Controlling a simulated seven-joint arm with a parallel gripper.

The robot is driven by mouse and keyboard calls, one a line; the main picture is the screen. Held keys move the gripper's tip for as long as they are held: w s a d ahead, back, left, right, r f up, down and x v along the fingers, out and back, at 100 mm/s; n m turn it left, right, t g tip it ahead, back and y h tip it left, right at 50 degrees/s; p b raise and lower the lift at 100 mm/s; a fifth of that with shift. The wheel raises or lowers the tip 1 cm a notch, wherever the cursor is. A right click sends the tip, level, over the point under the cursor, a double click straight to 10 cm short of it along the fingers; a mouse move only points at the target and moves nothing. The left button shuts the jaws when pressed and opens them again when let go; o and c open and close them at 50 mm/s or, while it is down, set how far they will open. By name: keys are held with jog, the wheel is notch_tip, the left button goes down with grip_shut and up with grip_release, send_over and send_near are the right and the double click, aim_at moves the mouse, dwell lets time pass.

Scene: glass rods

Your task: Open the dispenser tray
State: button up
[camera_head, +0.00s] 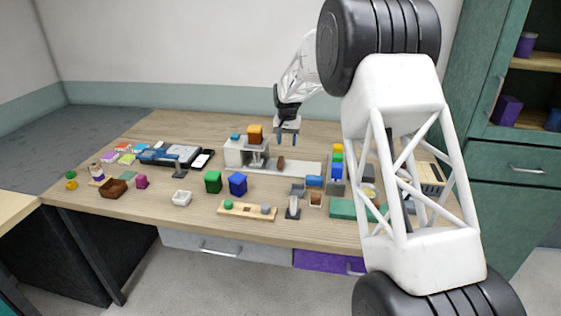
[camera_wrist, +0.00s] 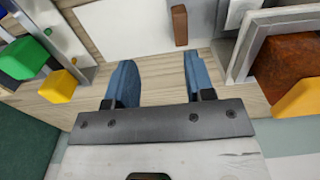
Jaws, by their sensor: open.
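A light grey dispenser (camera_head: 233,154) stands at the back middle of the table, with an orange-brown block on top. A white, flat tray-like plate (camera_head: 305,168) extends to its right, with a small upright brown handle-like piece (camera_head: 281,163). In the wrist view the plate (camera_wrist: 130,28) and brown piece (camera_wrist: 180,26) lie beyond my fingers. My gripper (camera_head: 287,140) is above and behind the plate, close to the brown piece but apart from it. In the wrist view my gripper (camera_wrist: 160,82) has its two blue fingers apart with nothing between them.
A stack of coloured blocks (camera_head: 337,160) stands right of the plate. Green (camera_head: 213,182) and blue (camera_head: 238,183) blocks sit in front of the dispenser. In the wrist view, a grey open box (camera_wrist: 246,50) holding a brown block is right of my fingers. My arm hides part of the right side.

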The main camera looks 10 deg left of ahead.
aim_at(281, 159)
jog(key=w+a+f, duration=0.2)
jog(key=a+f, duration=0.1)
jog(key=shift+f, duration=0.15)
jog(key=shift+f, duration=0.2)
jog(key=shift+f, duration=3.75)
jog(key=shift+c, duration=0.3)
jog(key=shift+d, duration=0.1)
grip_shut()
